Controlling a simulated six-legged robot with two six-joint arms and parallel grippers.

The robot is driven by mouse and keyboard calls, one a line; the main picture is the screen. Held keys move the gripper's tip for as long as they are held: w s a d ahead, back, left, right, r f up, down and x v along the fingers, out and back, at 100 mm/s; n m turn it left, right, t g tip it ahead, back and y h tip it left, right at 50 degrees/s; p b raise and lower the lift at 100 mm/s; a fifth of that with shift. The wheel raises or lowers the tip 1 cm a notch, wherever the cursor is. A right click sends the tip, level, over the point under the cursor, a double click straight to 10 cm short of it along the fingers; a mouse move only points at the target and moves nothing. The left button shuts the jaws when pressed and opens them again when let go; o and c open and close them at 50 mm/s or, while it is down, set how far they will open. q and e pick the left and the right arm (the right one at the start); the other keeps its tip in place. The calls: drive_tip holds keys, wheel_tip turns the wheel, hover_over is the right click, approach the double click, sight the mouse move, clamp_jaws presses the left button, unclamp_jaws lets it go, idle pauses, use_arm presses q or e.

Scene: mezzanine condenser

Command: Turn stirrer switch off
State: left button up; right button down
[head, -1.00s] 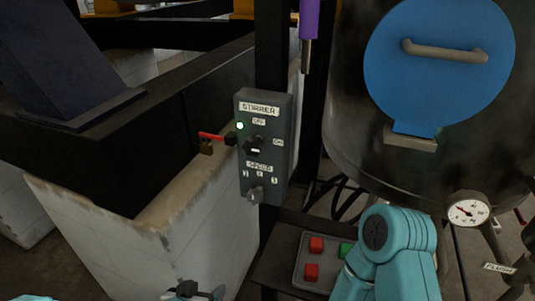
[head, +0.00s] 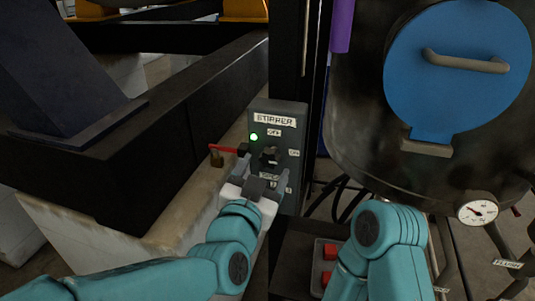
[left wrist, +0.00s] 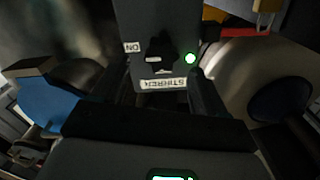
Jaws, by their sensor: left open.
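The grey stirrer box (head: 292,108) is mounted on a dark post, with a STIRRER label, OFF above its black switch knob (head: 270,155) and ON to the right. A green lamp (head: 254,137) on it is lit. My left gripper (head: 264,170) is open just below and in front of the knob, one finger on each side, and covers the lower part of the box. In the left wrist view the box appears upside down, with the knob (left wrist: 160,50) and lit lamp (left wrist: 190,58); exactly where the knob points is unclear. My right gripper is out of view.
A red lever (head: 225,149) with a brass padlock (head: 216,159) sits left of the box, close to my left gripper. A dark vessel with a blue round cover (head: 460,90) and a gauge (head: 477,210) stands at right. Red buttons (head: 329,252) show below.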

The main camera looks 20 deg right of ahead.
sight(269, 160)
use_arm(q)
drive_tip(key=x, duration=0.4)
drive_tip(key=shift+w+d+p, duration=0.15)
drive_tip(key=shift+p, duration=0.25)
drive_tip(key=c, duration=1)
